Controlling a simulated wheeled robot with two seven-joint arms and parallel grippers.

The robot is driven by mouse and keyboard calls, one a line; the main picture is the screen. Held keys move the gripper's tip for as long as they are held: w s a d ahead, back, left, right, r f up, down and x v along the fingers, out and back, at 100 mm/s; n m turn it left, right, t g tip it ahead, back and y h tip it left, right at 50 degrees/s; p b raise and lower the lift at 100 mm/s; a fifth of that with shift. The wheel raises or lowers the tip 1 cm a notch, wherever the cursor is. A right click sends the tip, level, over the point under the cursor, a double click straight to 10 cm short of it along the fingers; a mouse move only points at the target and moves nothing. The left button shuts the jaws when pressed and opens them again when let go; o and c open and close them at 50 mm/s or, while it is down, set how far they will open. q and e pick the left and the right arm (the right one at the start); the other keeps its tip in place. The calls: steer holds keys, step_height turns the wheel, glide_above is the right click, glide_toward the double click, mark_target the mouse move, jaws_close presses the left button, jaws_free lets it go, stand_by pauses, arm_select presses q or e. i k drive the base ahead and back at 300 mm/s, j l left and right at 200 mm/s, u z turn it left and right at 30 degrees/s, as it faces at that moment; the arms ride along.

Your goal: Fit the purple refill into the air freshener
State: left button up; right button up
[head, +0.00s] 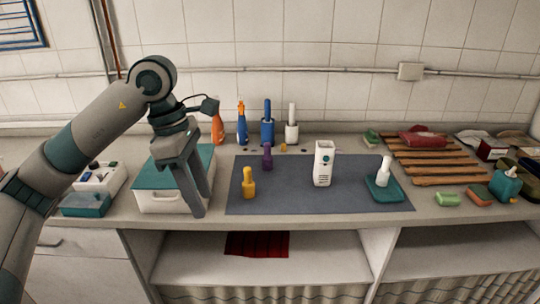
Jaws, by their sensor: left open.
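The purple refill (267,157) stands upright on the dark grey mat (290,203), near its back edge. The white air freshener (323,164) stands upright on the mat, to the right of the refill. My left gripper (200,204) is open and empty, pointing down in front of the teal-lidded white box, left of the mat. The purple refill is to the right of and behind its fingertips. My right gripper is not in view.
A yellow bottle (249,184) stands on the mat in front of the purple refill. A white bottle sits on a teal tray (384,190) at the mat's right. Several spray bottles and brushes line the wall behind. The mat's front middle is clear. A wooden rack (434,159) stands at right.

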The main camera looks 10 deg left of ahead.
mark_target(322, 170)
steer(key=i, duration=1.65)
